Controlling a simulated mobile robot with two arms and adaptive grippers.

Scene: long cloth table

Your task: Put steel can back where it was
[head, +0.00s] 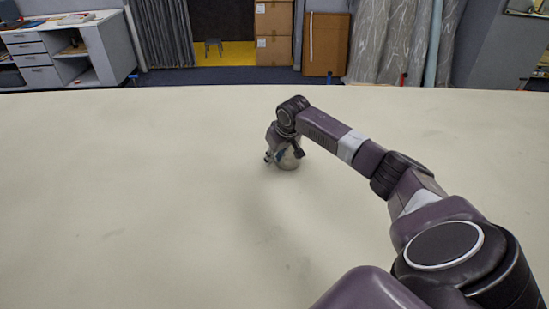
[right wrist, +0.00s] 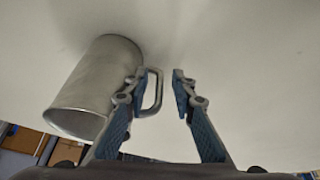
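The steel can (head: 289,161) is a silver, mug-like can with a handle, near the middle of the table in the head view. My right gripper reaches down over it and hides much of it. In the right wrist view the can (right wrist: 95,88) is at the left and looks upside down, with the table above it. My right gripper (right wrist: 160,88) is open, its two blue-padded fingers apart. The can's handle shows between the fingers, close to the left finger, and a clear gap lies to the right finger. My left gripper is not in view.
The long cream cloth table (head: 130,190) is bare around the can, with free room on all sides. Beyond its far edge stand a white drawer cabinet (head: 40,60), cardboard boxes (head: 273,35) and a small stool (head: 213,46).

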